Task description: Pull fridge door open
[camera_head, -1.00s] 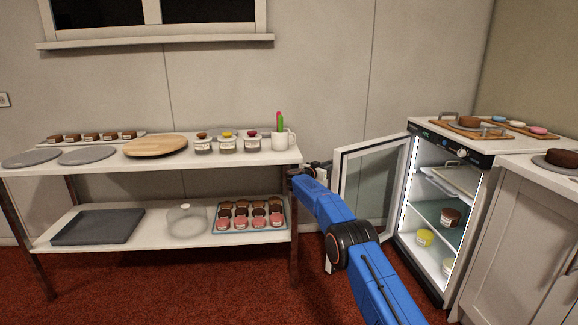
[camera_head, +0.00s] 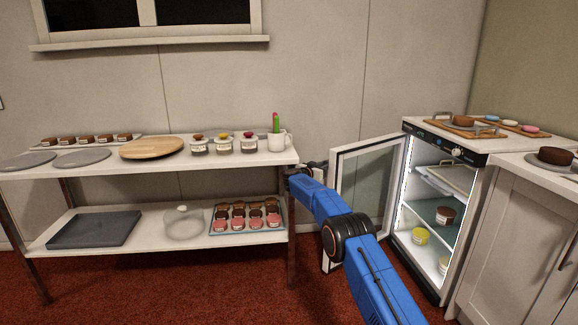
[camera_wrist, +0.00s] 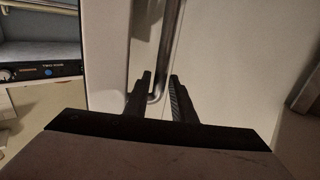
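The small fridge (camera_head: 448,150) on the right stands with its glass-paned, white-framed door (camera_head: 335,185) swung wide open to the left. Its lit shelves show. In the wrist view, the metal bar handle (camera_wrist: 170,40) runs down the pale door frame (camera_wrist: 205,60) and its lower bend lies between the two fingers of my gripper (camera_wrist: 161,82). The fingers are apart, with a gap showing beside the bar; I see no firm grip on it. In the head view, my blue arm reaches to the door's outer edge and my gripper is mostly hidden there.
A white two-tier table (camera_head: 230,160) with jars, boards and cakes stands left, its right leg (camera_head: 291,240) close to my arm. A white cabinet (camera_head: 520,225) stands right of the fridge. Red floor (camera_head: 200,285) is clear in front.

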